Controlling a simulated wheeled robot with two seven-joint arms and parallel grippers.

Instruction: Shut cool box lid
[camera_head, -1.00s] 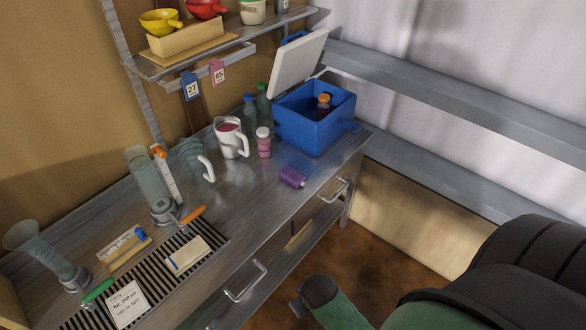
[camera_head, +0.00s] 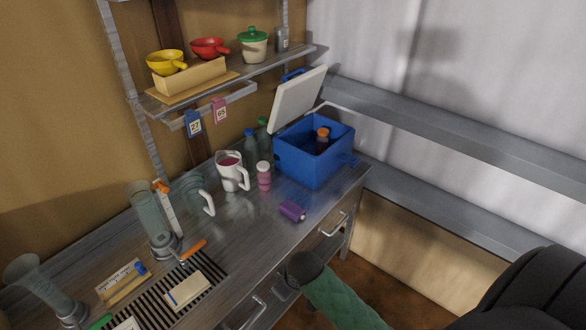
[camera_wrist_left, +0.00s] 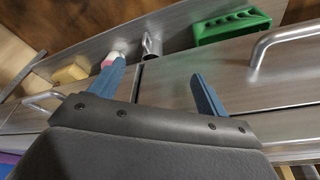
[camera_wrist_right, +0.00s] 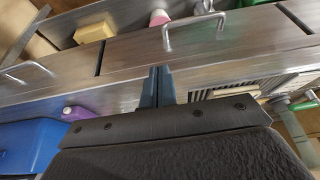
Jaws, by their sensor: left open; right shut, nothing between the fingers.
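The blue cool box (camera_head: 308,170) stands at the far right end of the counter in the head view. Its pale lid (camera_head: 298,100) is open, tilted up and back on the box's left side. An orange-capped jar (camera_head: 322,140) shows inside the box. In the right wrist view, part of the blue box (camera_wrist_right: 28,145) is at the lower left. My right gripper (camera_wrist_right: 157,75) is shut and empty, in front of the counter. My left gripper (camera_wrist_left: 158,78) is open, with nothing between its fingers. Neither gripper's fingers are clear in the head view.
A shelf (camera_head: 215,80) with pans is above. Drawer handles (camera_wrist_right: 195,30) project from the counter front.

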